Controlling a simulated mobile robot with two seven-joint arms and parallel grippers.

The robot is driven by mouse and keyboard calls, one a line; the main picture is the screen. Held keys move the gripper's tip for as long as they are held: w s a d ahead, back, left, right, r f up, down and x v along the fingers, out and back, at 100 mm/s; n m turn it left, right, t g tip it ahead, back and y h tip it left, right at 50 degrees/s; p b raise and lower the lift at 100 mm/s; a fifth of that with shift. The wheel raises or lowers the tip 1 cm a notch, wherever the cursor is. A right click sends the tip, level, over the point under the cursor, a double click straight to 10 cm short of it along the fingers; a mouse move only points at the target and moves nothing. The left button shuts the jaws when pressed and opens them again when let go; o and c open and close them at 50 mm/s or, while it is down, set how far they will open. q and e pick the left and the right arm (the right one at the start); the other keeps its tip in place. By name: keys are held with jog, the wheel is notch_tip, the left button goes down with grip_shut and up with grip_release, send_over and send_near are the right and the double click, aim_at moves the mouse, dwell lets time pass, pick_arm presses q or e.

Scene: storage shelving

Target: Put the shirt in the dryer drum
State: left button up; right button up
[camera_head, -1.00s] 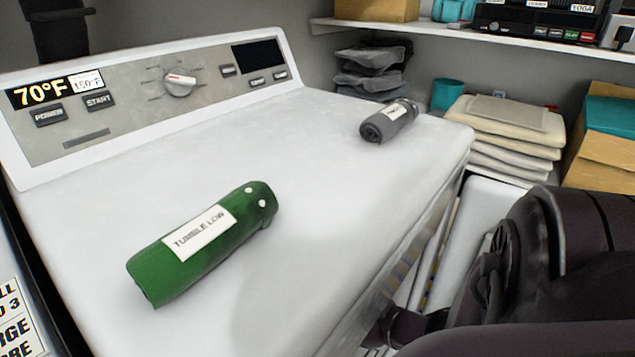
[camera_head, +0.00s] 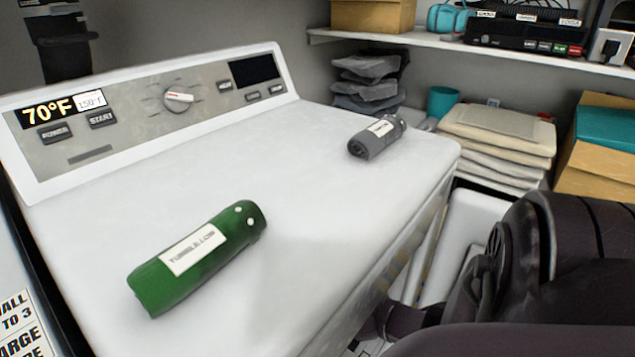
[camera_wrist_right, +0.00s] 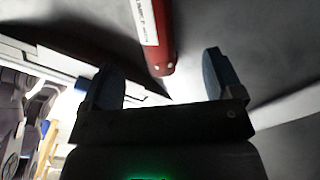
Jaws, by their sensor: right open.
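A rolled green cloth (camera_head: 240,236) with a white label lies on top of the white machine (camera_head: 300,220). A smaller rolled grey cloth (camera_head: 366,145), also labelled, lies near the machine's far right corner. Which roll is the shirt I cannot tell. A red roll (camera_wrist_right: 163,38) with a white label shows in the right wrist view, beyond and between the fingers, not visibly gripped. My right gripper (camera_wrist_right: 160,62) is open, its two fingers apart; it does not show in the head view. My left gripper is not in view. No drum opening is visible in the head view.
The machine's control panel (camera_head: 140,125) reads 70°F. Folded beige cloths (camera_head: 500,130), a teal cup (camera_head: 441,100) and a dark folded stack (camera_head: 368,80) stand behind it. A shelf (camera_head: 460,48) runs above. My own dark arm fills the lower right of the head view.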

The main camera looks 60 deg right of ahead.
jog(key=s+a+r+m+t+y, duration=0.2)
jog(key=a+r+m+t+y, duration=0.2)
jog(key=a+r+m+t, duration=0.5)
jog(key=s+a+r+m+t+y, duration=0.25)
jog(key=a+r+y, duration=0.35)
jog(key=a, duration=0.6)
jog(key=s+d+r+m+t+h, duration=0.1)
jog(key=s+r+m+t+h, duration=0.4)
jog(key=m, duration=0.9)
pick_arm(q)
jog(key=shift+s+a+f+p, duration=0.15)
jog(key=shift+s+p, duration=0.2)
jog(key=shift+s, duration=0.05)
pick_arm(e)
jog(key=s+m+g+h, duration=0.4)
jog(key=s+m+g, duration=0.2)
jog(key=s+m, duration=0.6)
jog(key=m, duration=0.4)
jog(key=shift+s+a+f+g+h, duration=0.25)
jog(key=shift+s+f+g+h, duration=0.05)
jog(key=shift+s+g, duration=0.1)
